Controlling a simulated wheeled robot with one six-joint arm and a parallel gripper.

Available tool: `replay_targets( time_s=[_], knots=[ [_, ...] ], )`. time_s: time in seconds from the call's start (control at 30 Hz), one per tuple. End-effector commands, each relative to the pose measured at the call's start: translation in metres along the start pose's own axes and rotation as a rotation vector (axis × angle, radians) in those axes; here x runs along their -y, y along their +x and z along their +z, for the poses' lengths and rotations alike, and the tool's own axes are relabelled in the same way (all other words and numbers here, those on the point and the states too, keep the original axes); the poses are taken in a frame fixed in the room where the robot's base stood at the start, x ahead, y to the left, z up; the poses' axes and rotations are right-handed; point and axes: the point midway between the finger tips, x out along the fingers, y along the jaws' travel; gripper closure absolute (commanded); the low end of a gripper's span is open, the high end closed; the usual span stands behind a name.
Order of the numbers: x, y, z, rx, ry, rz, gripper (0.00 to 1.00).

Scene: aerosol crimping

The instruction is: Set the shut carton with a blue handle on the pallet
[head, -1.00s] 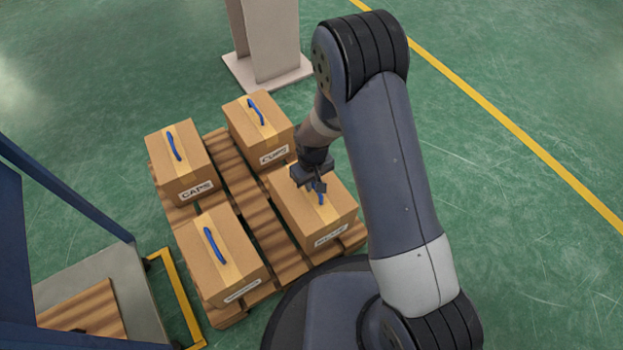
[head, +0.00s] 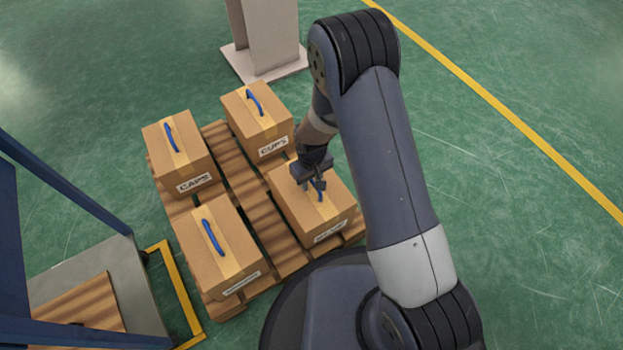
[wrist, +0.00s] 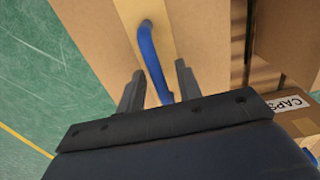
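The front-right carton (head: 330,219) is shut, with tape and a blue handle (head: 320,194) on top, and sits on the wooden pallet (head: 283,246). Its label is too blurred to read surely. My gripper (head: 316,187) is over its top, at the handle. In the wrist view my gripper (wrist: 158,90) is open, one finger on each side of the blue handle (wrist: 152,58), with gaps between. Part of the handle is hidden behind the gripper.
Three more shut cartons with blue handles share the pallet: CAPS (head: 183,160), CUPS (head: 254,120) and a front-left one (head: 222,255). A beige pillar (head: 268,40) stands behind. A blue frame (head: 60,195) and yellow rail (head: 178,290) are at left. Green floor is clear at right.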

Motion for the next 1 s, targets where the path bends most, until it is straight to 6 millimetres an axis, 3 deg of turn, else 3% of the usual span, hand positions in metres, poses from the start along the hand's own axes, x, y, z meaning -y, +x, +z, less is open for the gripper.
replay_targets(
  time_s=[0.27, 0.7, 1.0],
  knots=[
    [0.0, -0.006, 0.0, -0.001, 0.0, 0.0, 0.67],
    [0.0, -0.095, -0.001, -0.004, 0.0, 0.001, 0.67],
    [0.0, -0.122, 0.0, 0.0, 0.0, 0.0, 0.67]
  ],
)
